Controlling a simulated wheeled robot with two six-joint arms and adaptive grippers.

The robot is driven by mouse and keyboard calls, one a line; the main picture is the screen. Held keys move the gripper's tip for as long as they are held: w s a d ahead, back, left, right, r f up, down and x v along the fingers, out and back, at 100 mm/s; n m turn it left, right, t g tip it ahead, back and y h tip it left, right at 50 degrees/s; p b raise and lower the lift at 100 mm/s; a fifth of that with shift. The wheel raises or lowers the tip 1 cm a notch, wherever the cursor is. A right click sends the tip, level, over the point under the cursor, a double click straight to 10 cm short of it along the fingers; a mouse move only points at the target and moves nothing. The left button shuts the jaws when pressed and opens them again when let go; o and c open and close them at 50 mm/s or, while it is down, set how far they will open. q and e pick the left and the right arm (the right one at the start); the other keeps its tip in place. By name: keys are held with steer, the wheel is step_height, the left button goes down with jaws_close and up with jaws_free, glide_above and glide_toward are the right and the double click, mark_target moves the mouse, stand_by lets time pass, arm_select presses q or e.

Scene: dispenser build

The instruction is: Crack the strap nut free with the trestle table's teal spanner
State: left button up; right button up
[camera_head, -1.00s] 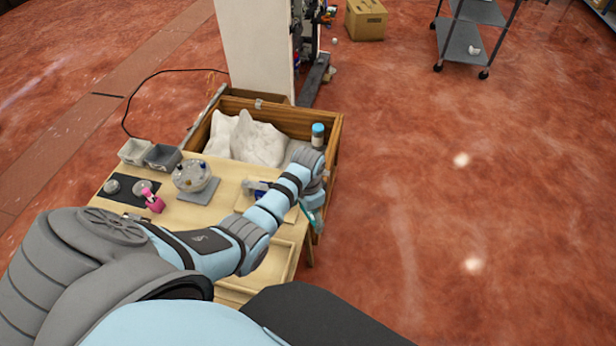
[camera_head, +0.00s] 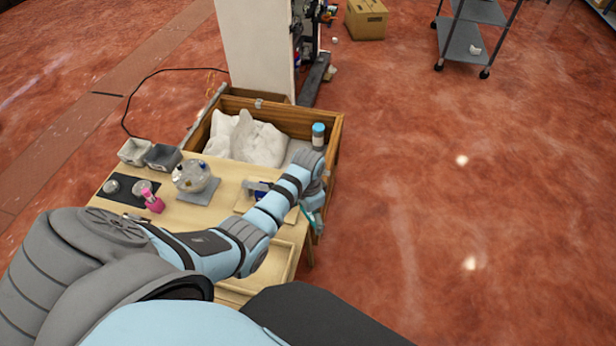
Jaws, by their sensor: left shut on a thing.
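My left arm reaches from the left over the wooden trestle table (camera_head: 225,180) to its right edge. My left gripper (camera_head: 311,207) points down there, mostly hidden by its own wrist. It is shut on a teal object (camera_head: 315,221), which looks like the teal spanner; only a small part shows, at the table's right edge. A grey and blue fixture (camera_head: 258,187) sits on a pale board left of the wrist, partly covered by my arm. I cannot make out the strap nut. My right gripper is not in view.
A round pale metal unit (camera_head: 191,177) stands on a grey plate. Left of it are a pink tool (camera_head: 154,203), a dark mat and two small bins (camera_head: 161,157). Behind is a wooden crate (camera_head: 334,130) with white sacks and a blue-capped bottle (camera_head: 318,135).

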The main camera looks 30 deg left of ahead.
arm_select(q)
steer(key=shift+f+b, duration=0.75)
steer(key=shift+f, duration=0.3)
stand_by(0.4)
steer(key=shift+w+d+n+b, duration=0.25)
steer(key=shift+w+d+n, duration=0.05)
steer(key=shift+w+n, duration=0.3)
steer(key=shift+w+d+n+b, duration=0.25)
steer(key=shift+w+n, duration=0.25)
steer(key=shift+n, duration=0.1)
steer(key=shift+w+d+n+b, duration=0.15)
steer(key=shift+w+n+b, duration=0.3)
steer(key=shift+w+n, duration=0.15)
steer(key=shift+w+d+n+b, duration=0.15)
steer(key=shift+w+n+b, duration=0.35)
steer(key=shift+w, duration=0.1)
